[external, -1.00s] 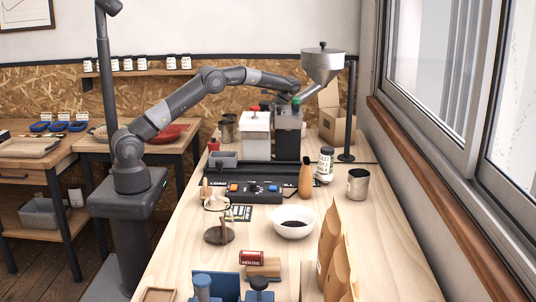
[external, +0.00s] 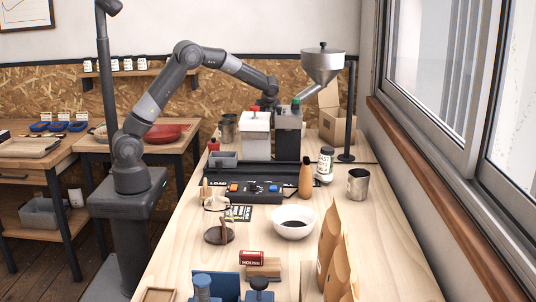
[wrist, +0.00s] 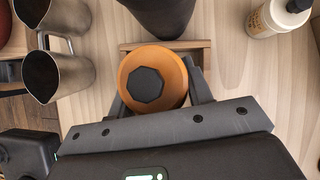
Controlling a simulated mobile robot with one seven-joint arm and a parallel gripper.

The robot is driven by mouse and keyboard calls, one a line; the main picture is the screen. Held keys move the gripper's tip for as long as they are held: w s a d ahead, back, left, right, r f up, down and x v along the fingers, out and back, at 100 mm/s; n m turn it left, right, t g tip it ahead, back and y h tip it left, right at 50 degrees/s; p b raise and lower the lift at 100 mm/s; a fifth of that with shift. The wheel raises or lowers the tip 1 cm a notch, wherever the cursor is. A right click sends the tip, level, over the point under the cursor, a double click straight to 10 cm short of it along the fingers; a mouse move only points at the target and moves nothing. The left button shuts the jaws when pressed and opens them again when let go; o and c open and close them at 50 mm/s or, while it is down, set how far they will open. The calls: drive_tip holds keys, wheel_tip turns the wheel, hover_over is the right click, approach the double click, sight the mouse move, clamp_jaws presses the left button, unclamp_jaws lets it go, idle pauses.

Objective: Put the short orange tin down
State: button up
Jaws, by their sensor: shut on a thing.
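The short orange tin (wrist: 173,66) is round, with a dark faceted knob or patch in the middle of its top. In the wrist view it sits between the two fingers of my gripper (wrist: 155,88), which is shut on it. A wooden piece (wrist: 200,47) shows behind and under the tin. I cannot tell whether the tin touches it. In the external view my gripper is at the end of the arm, behind the white canister (external: 256,136) and the dark machine (external: 288,135). The tin is hidden there.
Two metal jugs (wrist: 62,75) stand left of the tin, and a dark cylinder (wrist: 160,14) is just beyond it. A white bottle (wrist: 268,20) stands at upper right, with bare wood between. A metal hopper (external: 322,68) rises near my arm's end.

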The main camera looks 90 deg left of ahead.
wheel_tip(320, 180, down, 9)
drive_tip(key=shift+r, duration=0.1)
idle(0.3)
drive_tip(key=o, duration=0.7)
drive_tip(key=v, duration=1.2)
